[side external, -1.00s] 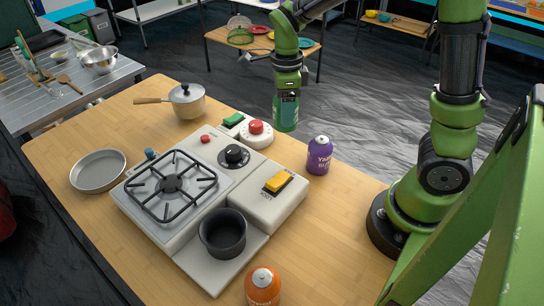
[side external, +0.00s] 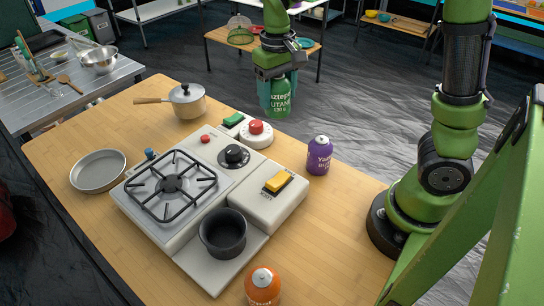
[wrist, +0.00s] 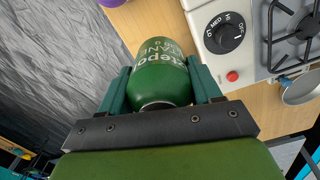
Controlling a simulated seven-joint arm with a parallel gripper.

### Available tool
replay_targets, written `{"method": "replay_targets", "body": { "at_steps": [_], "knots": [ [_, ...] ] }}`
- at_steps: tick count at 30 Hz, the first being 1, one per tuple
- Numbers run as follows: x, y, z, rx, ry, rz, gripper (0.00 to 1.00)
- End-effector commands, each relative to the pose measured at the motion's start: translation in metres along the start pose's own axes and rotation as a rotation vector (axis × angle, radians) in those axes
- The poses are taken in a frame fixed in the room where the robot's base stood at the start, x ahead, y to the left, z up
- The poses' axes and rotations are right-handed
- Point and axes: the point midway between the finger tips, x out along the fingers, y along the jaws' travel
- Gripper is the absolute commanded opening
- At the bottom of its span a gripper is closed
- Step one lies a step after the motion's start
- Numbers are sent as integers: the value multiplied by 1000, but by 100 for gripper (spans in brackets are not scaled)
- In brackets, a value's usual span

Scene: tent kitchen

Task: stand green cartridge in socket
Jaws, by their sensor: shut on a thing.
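The green cartridge (side external: 280,99) is upright in the air beyond the table's far edge, with its white lettering facing the side camera. My gripper (side external: 277,86) is shut on it from above, and the cartridge also shows between the two teal fingers in the wrist view (wrist: 160,68). A black, open-topped round cup (side external: 222,246), which looks like the socket, stands on the front of the pale stove unit. It looks empty, though its inside is dark. The cartridge is well apart from it.
The stove unit has a burner grate (side external: 172,184), a dark knob (side external: 234,156) and a yellow switch (side external: 277,182). A red-topped round device (side external: 256,135), purple canister (side external: 319,157) and orange canister (side external: 263,288) stand near it. A saucepan (side external: 188,103) and plate (side external: 98,172) are further left.

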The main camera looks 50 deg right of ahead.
Motion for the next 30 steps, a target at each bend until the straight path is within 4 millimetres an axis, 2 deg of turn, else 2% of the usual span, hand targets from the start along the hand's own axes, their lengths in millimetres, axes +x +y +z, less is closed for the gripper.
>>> {"method": "replay_targets", "body": {
  "at_steps": [3,8,11,14,17,22,27,30],
  "knots": [
    [-6,-3,-2,-154,8,0,25],
    [-15,-10,-3,-273,19,0,25],
    [-18,-27,3,-316,27,-1,25],
    [-14,-50,21,-398,24,1,25],
    [-6,-80,49,-574,24,3,25],
    [14,-127,113,-1023,23,11,25],
    [37,-152,180,-1535,20,19,25],
    [49,-156,210,-1800,18,23,25]
  ]
}}
